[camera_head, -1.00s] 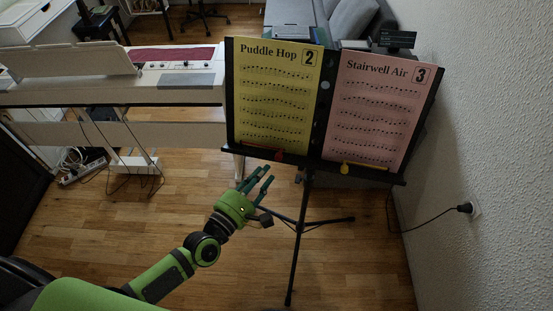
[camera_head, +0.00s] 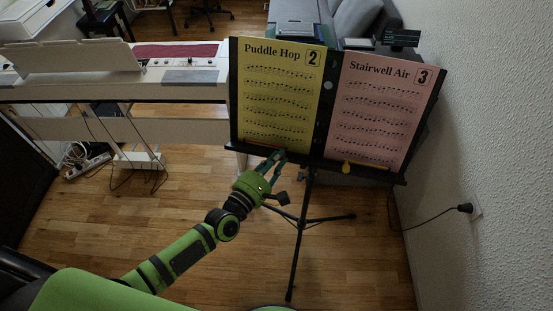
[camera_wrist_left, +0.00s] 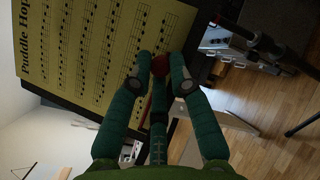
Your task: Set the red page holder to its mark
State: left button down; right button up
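The red page holder (camera_wrist_left: 159,65) is on the lower ledge of the black music stand (camera_head: 230,148), below the yellow "Puddle Hop" sheet (camera_head: 278,95). In the head view my fingers mostly hide it. My left gripper (camera_head: 276,156) is at the ledge from below. I cannot make out a mark for the holder. My right gripper is not in view.
A yellow page holder (camera_head: 346,168) sits on the ledge under the pink "Stairwell Air" sheet (camera_head: 379,110). A digital piano (camera_head: 185,90) stands to the left. A textured wall (camera_head: 490,130) is close on the right. The stand's tripod legs (camera_head: 300,235) stand on the wooden floor.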

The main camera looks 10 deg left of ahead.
pick_arm(q)
jog(key=shift+d, duration=0.1)
jog(key=w+a+r+n+t+y, duration=0.1)
jog(key=a+r+n+y, duration=0.3)
jog(key=n, duration=0.7)
jog(key=w+a+r+n+t+y, duration=0.1)
jog(key=a+r+n+y, duration=0.3)
jog(key=n, duration=0.6)
jog(key=shift+w+a+r+n+y+b, duration=0.35)
jog(key=shift+w+r+y, duration=0.45)
jog(key=shift+r+y, duration=0.65)
jog(key=shift+r, duration=0.1)
jog(key=c, duration=1.4)
grip_release()
jog(key=shift+c, duration=0.2)
